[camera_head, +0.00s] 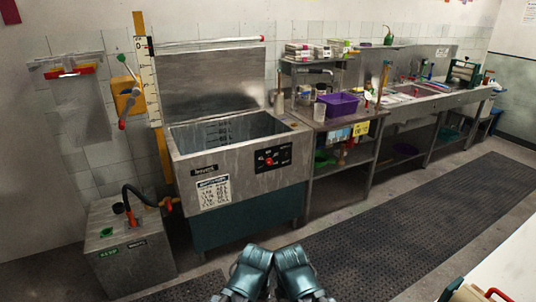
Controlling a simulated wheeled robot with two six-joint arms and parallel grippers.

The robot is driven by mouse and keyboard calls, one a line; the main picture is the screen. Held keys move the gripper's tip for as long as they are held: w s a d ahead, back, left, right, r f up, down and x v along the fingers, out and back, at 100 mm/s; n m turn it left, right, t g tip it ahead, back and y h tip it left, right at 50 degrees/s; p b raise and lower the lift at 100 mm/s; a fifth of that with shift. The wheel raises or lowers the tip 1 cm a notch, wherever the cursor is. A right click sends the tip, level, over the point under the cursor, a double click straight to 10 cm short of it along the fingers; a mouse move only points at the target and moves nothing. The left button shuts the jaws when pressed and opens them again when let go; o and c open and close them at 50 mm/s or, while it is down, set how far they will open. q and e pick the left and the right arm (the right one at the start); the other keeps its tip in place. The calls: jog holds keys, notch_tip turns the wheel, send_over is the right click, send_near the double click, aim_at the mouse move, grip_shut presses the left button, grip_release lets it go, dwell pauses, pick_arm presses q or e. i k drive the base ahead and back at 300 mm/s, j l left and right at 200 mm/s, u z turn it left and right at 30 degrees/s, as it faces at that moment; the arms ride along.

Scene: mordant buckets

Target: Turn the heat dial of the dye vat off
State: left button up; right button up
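The dye vat (225,160) is a large open grey metal tank with a raised lid, on a dark teal base. A small black panel (272,155) is set in the right part of its front wall. A red dial (268,161) sits near the panel's middle, with small white marks around it. Its exact setting is too small to read. Two teal parts of my arms show side by side at the bottom centre, well short of the vat. No gripper fingers show in this view, and nothing touches the dial.
A grey metal box (128,250) with a black hose stands left of the vat. A shelved bench (345,130) with a purple bin (338,104) stands to its right, then a long sink counter. A dark floor mat (430,210) lies in front. A white surface fills the lower right corner.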

aim_at(269, 161)
jog(key=i+j, duration=0.3)
jog(key=i, duration=0.2)
jog(key=i+z, duration=0.25)
jog(key=i, duration=0.3)
jog(key=i+j+z, duration=0.15)
jog(key=i+z, duration=0.15)
jog(key=i, duration=0.25)
jog(key=i+j+z, duration=0.25)
jog(key=i, duration=0.3)
